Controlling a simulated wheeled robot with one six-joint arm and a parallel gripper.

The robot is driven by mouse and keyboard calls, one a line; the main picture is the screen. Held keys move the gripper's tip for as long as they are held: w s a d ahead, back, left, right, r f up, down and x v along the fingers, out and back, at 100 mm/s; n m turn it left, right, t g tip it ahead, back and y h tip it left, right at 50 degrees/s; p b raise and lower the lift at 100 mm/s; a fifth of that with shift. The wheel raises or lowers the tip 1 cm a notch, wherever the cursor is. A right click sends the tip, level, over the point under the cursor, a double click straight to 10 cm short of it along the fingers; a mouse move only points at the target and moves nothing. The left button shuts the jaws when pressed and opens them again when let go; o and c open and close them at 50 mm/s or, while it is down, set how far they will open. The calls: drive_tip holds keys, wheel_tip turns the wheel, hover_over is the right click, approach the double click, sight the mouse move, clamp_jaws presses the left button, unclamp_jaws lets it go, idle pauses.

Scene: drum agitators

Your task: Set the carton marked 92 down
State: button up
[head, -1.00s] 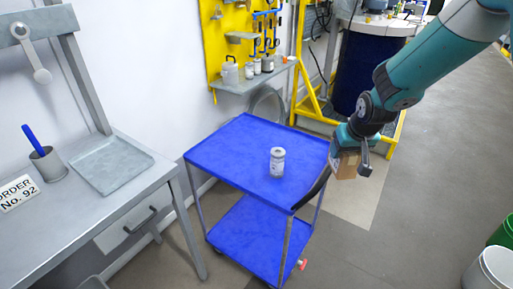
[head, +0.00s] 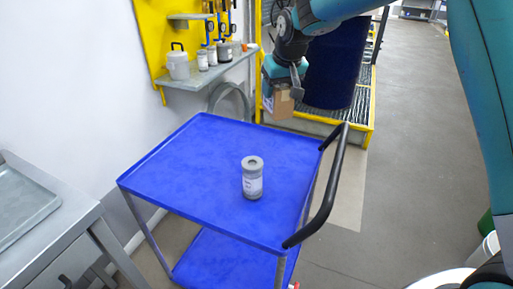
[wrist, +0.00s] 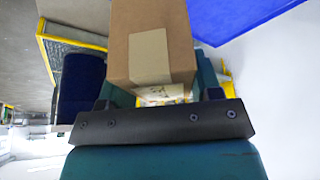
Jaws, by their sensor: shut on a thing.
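A brown carton (head: 283,104) hangs in my gripper (head: 284,88) beyond the far right corner of the blue cart, in the air. In the wrist view the carton (wrist: 118,40) fills the upper middle, with a pale tape or label patch on the side towards the camera. My gripper (wrist: 165,92) is shut on it. No number is readable on the carton. The blue cart's top (head: 190,165) carries one grey-white cylinder (head: 252,178) right of its middle; the rest of the top is bare.
The cart's black handle (head: 325,190) rises along its right side. A grey bench (head: 60,240) with a tray (head: 20,205) stands at left. A yellow tool board with a shelf (head: 205,75) of containers is behind. A blue drum (head: 335,65) stands in a yellow frame.

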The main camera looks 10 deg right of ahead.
wheel_tip(320, 180, down, 16)
drive_tip(key=shift+a+f+p, duration=0.15)
drive_tip(key=shift+f+p, duration=0.1)
drive_tip(key=shift+p, duration=0.25)
drive_tip(key=shift+f, duration=0.2)
drive_tip(key=o, duration=1)
drive_tip(key=shift+r, duration=0.15)
